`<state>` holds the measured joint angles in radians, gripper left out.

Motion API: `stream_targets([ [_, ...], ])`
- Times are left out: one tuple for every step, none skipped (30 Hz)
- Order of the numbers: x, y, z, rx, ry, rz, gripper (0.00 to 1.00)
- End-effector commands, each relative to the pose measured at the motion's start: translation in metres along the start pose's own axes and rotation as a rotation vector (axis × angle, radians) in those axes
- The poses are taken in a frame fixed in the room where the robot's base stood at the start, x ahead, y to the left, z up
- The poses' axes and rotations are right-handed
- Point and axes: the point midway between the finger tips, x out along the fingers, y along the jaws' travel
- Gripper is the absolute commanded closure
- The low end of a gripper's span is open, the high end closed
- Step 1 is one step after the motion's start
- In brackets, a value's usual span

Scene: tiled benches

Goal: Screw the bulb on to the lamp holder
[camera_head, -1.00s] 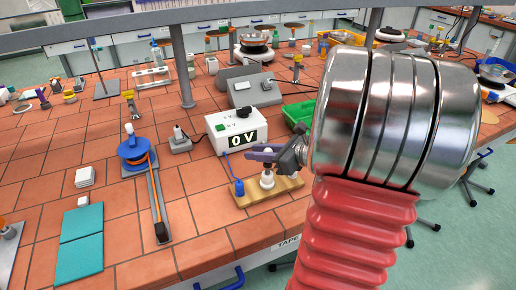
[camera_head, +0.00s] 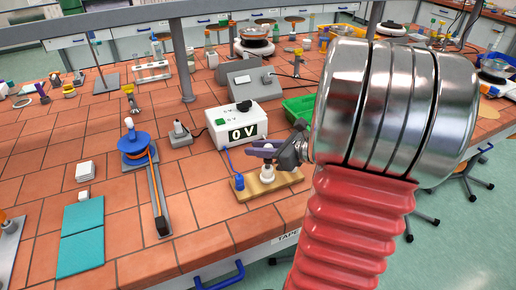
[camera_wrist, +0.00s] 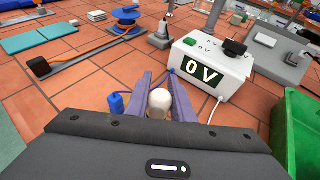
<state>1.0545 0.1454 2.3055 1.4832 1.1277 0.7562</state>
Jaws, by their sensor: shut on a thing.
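My gripper (camera_head: 262,152) has purple fingers and is shut on a small white bulb (camera_wrist: 158,103). In the wrist view the bulb's rounded top shows between the two fingers. The lamp holder (camera_head: 268,173) is a white socket on a wooden board (camera_head: 287,181), directly under the fingers in the head view. A blue plug (camera_head: 239,182) stands on the left end of the board and also shows in the wrist view (camera_wrist: 116,104). The fingers hide the bulb's lower part, so I cannot tell whether it touches the socket.
A white box (camera_head: 222,131) reading 0 V stands just behind the board, with a blue cable leading to the plug. A green bin (camera_head: 298,110) is to the right. A blue spool (camera_head: 136,145) is to the left. The tiled bench's front edge lies close in front.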

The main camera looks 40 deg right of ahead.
Motion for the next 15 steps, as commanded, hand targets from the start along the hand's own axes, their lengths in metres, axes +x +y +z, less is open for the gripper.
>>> stream_targets([
  [0.0003, 0.0000, -0.0007, 0.001, 0.000, 0.000, 1.00],
  [0.0005, 0.0001, -0.0011, 0.001, 0.000, 0.000, 1.00],
  [0.0007, 0.0001, -0.0017, 0.001, 0.000, 0.000, 1.00],
  [0.0009, 0.0000, -0.0021, 0.001, 0.000, 0.000, 1.00],
  [0.0011, 0.0000, -0.0025, 0.001, 0.000, 0.000, 1.00],
  [0.0013, 0.0001, -0.0031, 0.001, 0.000, 0.000, 1.00],
  [0.0015, 0.0000, -0.0035, 0.001, 0.000, 0.000, 1.00],
  [0.0017, 0.0000, -0.0039, 0.001, 0.000, 0.000, 1.00],
  [0.0019, 0.0000, -0.0044, 0.001, 0.000, 0.000, 1.00],
  [0.0020, 0.0000, -0.0048, 0.001, 0.000, 0.000, 1.00],
  [0.0022, 0.0000, -0.0052, 0.001, 0.000, 0.000, 1.00],
  [0.0024, 0.0000, -0.0057, 0.001, 0.000, 0.000, 1.00],
  [0.0026, 0.0001, -0.0060, 0.001, 0.000, 0.000, 1.00],
  [0.0027, 0.0001, -0.0064, 0.001, 0.000, 0.000, 1.00],
  [0.0029, 0.0001, -0.0069, 0.001, 0.000, 0.000, 1.00],
])
